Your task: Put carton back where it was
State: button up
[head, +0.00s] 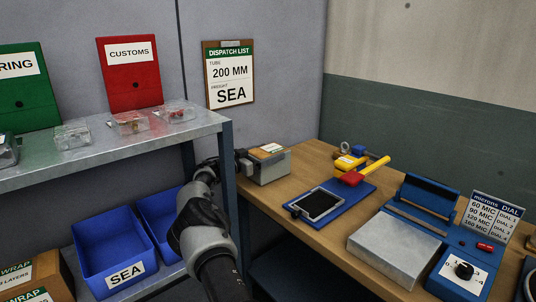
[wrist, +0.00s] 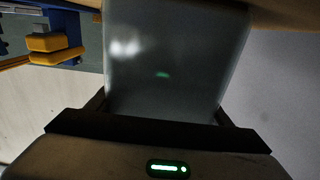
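The carton (head: 270,167) is a small box with glossy grey sides and a brown top bearing a white and green label. It sits upright at the back left of the wooden table, by the shelf post. The fingertips are hidden. The gripper appears shut on the carton. I cannot tell whether the carton's base touches the table.
The metal shelf (head: 110,150) and its blue post (head: 229,170) stand close to my arm. Blue bins (head: 108,246) sit below. On the table are a blue pad device with a yellow handle (head: 376,166), a grey plate (head: 395,249) and a dial unit (head: 462,272).

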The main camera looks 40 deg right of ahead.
jog(key=o, duration=0.3)
jog(key=a, duration=0.7)
jog(key=shift+s+a+p, duration=0.2)
jog(key=shift+s+p, duration=0.1)
jog(key=shift+s, duration=0.05)
